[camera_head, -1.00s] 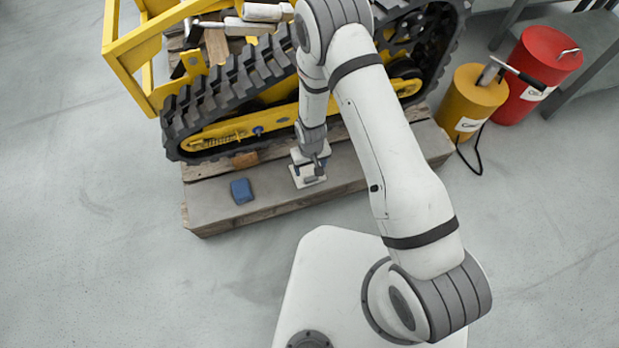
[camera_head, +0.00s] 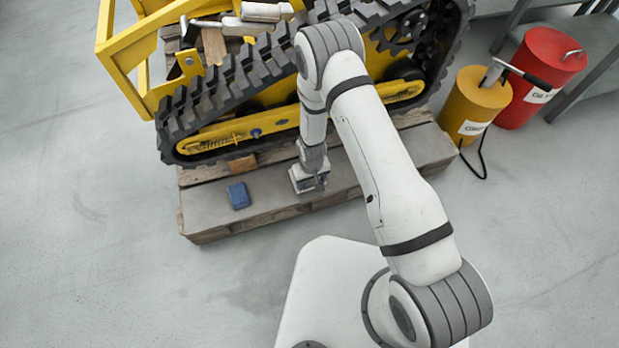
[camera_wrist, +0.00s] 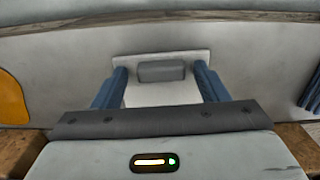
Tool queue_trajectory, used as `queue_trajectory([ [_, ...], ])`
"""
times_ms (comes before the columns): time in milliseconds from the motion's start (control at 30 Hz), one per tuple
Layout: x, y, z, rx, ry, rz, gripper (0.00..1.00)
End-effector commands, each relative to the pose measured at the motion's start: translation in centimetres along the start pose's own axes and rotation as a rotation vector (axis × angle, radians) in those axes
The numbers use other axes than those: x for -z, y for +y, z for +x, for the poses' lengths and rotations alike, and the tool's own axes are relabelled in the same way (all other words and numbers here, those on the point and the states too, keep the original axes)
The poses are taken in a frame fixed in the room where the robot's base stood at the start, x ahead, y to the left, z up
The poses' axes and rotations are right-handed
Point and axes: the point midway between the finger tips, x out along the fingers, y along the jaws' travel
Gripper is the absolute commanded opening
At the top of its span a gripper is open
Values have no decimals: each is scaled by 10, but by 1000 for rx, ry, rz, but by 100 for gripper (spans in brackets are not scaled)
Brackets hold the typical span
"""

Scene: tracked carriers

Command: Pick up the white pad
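The white pad (camera_wrist: 160,95) is a flat pale plate with a grey block (camera_wrist: 161,71) on top. In the wrist view it lies between the two blue fingers of my gripper (camera_wrist: 162,84). The fingers stand apart on both sides of the grey block, with a visible gap to it on each side. In the head view my gripper (camera_head: 311,183) is low over the grey top of the wooden platform (camera_head: 275,192), and it hides most of the pad.
A blue block (camera_head: 239,195) lies on the platform left of my gripper. A yellow tracked carrier (camera_head: 225,135) with a black track stands just behind. A yellow can (camera_head: 474,105) and a red can (camera_head: 545,70) stand at the right. The floor at left is clear.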

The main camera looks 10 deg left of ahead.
Motion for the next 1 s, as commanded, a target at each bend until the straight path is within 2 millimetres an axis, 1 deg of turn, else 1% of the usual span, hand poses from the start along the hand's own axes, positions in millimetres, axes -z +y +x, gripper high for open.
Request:
queue_trajectory([
  [33, 0, 0, 0, 0, 0, 0, 63],
  [67, 0, 0, 0, 0, 0, 0, 60],
  [500, 0, 0, 0, 0, 0, -1, 24],
  [533, 0, -1, 0, 0, 0, -1, 23],
  [767, 0, -1, -3, 0, 0, -2, 23],
  [867, 0, -1, -14, 0, 1, -2, 23],
  [1000, 1, -1, -42, 0, 2, -2, 23],
])
